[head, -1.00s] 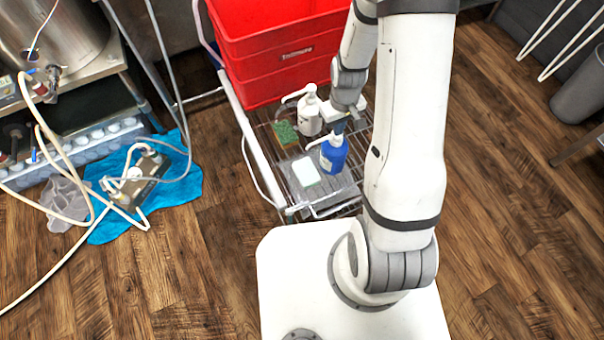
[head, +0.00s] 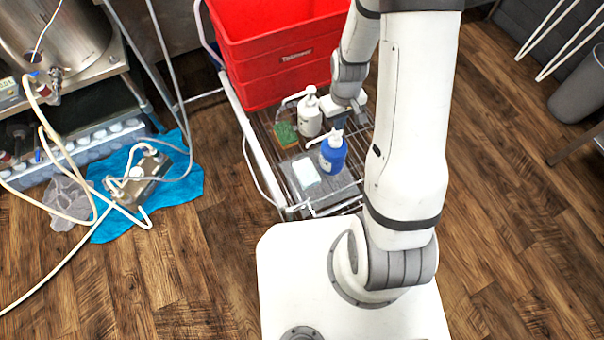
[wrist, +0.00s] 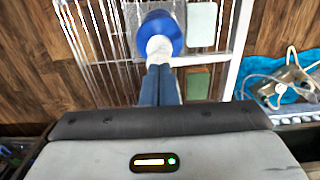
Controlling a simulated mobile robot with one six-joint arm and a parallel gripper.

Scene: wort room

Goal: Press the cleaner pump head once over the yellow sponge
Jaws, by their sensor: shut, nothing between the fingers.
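A blue bottle (head: 333,158) with a white pump head (head: 335,137) stands upright on the rack; its spout points left, towards a pale sponge (head: 305,173). A white pump bottle (head: 309,118) stands behind it, with its spout above a green-topped sponge (head: 286,133) that has an orange-yellow lower edge. My gripper (wrist: 159,67) is shut and empty. Its tips are close to the blue bottle's pump head in the wrist view; I cannot tell whether they touch. The bottle (wrist: 161,30) and both sponges show there too. No wholly yellow sponge is visible.
A red crate (head: 277,75) stands behind the bottles. The wire rack's white side rail (head: 255,150) runs along the left. A hose-connected device (head: 139,178) lies on a blue cloth on the floor at the left.

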